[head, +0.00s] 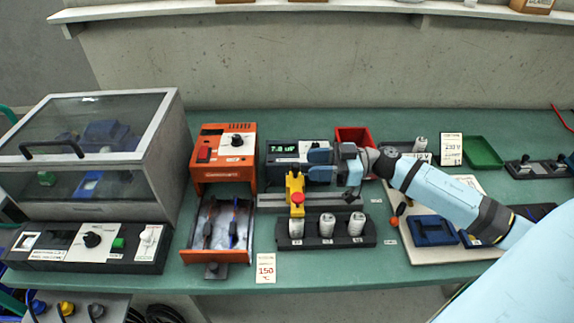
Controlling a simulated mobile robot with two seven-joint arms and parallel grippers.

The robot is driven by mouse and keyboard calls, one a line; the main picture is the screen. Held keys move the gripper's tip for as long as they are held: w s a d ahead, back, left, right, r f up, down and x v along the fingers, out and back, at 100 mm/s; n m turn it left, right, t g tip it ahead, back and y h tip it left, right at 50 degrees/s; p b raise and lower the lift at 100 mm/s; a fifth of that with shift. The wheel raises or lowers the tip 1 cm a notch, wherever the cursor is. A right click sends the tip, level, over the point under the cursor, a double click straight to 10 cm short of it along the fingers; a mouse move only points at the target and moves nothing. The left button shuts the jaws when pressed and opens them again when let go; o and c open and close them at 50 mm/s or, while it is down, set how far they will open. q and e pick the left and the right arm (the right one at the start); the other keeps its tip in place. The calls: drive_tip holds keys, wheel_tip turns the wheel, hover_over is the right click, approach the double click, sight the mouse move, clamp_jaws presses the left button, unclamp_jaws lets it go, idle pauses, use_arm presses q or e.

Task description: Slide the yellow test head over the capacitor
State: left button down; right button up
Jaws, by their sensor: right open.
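The yellow test head (294,182) with a red knob stands on a grey rail (338,201) at the middle of the bench. A black holder (311,242) in front of the rail carries white capacitors: a left one (296,228), a middle one (327,224) and a right one (356,223). The test head is behind the left capacitor, roughly in line with it. My right gripper (319,165) reaches in from the right, its blue fingers apart and empty, just right of the test head's top. Contact with the head cannot be told. My left gripper is out of view.
A meter (283,148) with a green display stands behind the rail. An orange unit (223,155) with an open drawer (222,217) is to the left, beside a clear-lidded box (95,150). A red bin (354,138) stands behind my right gripper.

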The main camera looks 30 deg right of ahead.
sight(288, 180)
drive_tip(key=x, duration=0.6)
drive_tip(key=shift+w+a, duration=0.2)
drive_tip(key=shift+a, duration=0.1)
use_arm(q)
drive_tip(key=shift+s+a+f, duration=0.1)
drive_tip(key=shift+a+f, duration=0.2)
